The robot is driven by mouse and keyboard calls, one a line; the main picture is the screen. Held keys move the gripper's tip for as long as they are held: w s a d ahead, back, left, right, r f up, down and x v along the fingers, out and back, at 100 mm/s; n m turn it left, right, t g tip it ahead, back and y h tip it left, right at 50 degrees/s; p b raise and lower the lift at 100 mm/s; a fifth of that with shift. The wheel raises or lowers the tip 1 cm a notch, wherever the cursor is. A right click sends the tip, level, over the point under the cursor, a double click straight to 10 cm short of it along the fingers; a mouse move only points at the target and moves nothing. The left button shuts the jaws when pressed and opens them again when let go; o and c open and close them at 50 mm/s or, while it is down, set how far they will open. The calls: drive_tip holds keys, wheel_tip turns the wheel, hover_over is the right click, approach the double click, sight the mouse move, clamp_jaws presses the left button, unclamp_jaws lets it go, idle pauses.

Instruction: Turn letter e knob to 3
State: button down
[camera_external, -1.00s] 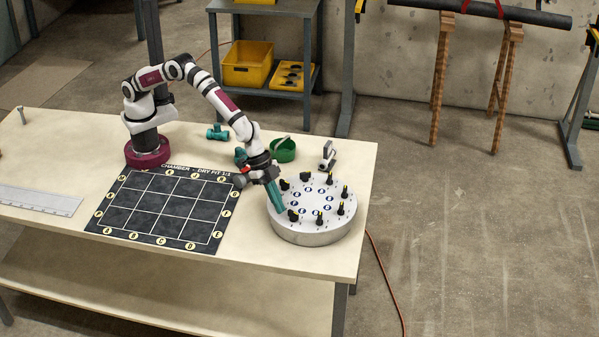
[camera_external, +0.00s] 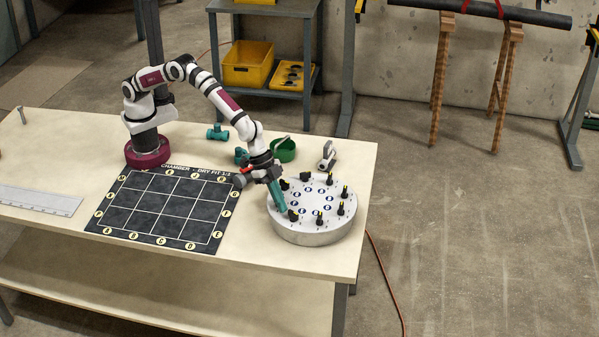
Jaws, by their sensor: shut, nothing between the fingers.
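A round white dial plate (camera_external: 312,238) stands on the right part of the bench. Several black knobs with yellow marks ring its top, with blue round letter labels inside the ring. The letters are too small to read, so I cannot tell which knob is e. My gripper (camera_external: 281,208) has teal fingers, shut and empty, pointing down over the plate's left side. The fingertips are close to a black knob (camera_external: 293,215) at the front left. I cannot tell whether they touch it. Part of the plate's left side is hidden behind the fingers.
A dark gridded mat (camera_external: 165,208) lies left of the plate. A green bin (camera_external: 284,151), a teal pipe fitting (camera_external: 217,133) and a grey-white device (camera_external: 327,157) stand behind. A ruler (camera_external: 38,200) lies far left. The bench front is clear.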

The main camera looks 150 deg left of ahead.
drive_tip(key=shift+s+a, duration=0.15)
drive_tip(key=shift+a, duration=0.1)
drive_tip(key=shift+a, duration=0.65)
drive_tip(key=shift+s, duration=0.1)
drive_tip(key=shift+s+a, duration=0.1)
drive_tip(key=shift+s, duration=0.25)
drive_tip(key=shift+w+d+r, duration=0.5)
drive_tip(key=shift+d+r, duration=0.95)
drive_tip(key=shift+r, duration=2)
wheel_tip(320, 180, down, 7)
